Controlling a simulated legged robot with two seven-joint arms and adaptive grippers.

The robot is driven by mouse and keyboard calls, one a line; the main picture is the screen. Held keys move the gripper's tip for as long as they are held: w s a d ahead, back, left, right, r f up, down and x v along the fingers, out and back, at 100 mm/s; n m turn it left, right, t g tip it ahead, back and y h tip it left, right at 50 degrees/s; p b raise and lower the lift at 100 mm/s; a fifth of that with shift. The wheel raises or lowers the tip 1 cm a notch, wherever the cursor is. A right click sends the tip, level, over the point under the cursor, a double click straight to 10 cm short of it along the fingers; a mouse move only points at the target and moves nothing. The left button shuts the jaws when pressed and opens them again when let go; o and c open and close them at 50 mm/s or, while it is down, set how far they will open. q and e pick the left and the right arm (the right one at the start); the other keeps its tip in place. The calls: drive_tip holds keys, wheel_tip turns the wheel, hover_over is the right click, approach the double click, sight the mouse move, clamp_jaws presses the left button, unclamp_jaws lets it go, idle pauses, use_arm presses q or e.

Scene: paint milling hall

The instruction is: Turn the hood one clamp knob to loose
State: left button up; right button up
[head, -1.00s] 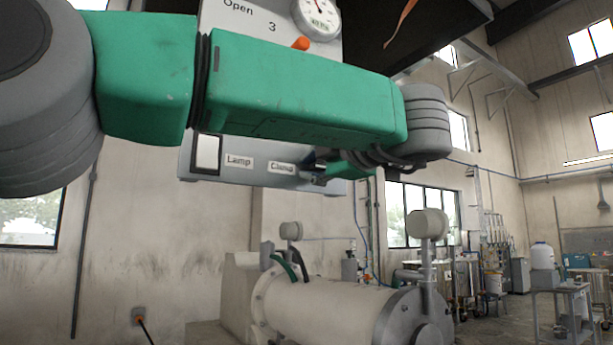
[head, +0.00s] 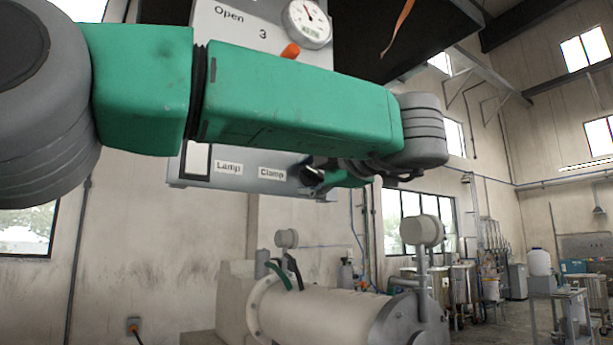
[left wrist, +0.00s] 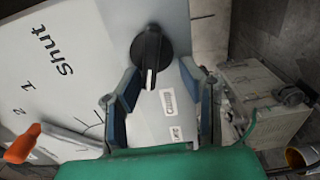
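The clamp knob (left wrist: 152,48) is a black knob with a white line on its grip, on the pale hood panel (left wrist: 90,40) in the left wrist view. Its line points down in that picture, toward the "Clamp" label (left wrist: 168,102). My left gripper (left wrist: 165,75) is open. One finger is close to the knob's lower left, the other to its lower right and apart from it; I cannot tell whether either touches. In the head view my left gripper (head: 315,178) is right of the "Clamp" label (head: 272,173) and hides the knob. My right gripper is not in view.
An orange-tipped lever (left wrist: 22,145) stands beside the numbers and "Shut" lettering. A dial gauge (head: 308,22) is above my green left arm, which covers much of the panel. A cream cylindrical mill (head: 320,310) is below. Open floor and tables are at the right.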

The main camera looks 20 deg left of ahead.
use_arm(q)
drive_tip(key=shift+d, duration=0.1)
drive_tip(key=shift+s, duration=0.15)
drive_tip(key=shift+s+d, duration=0.15)
drive_tip(key=shift+s, duration=0.1)
drive_tip(key=v, duration=1.1)
drive_tip(key=shift+d, duration=0.25)
drive_tip(key=shift+w+a, duration=0.1)
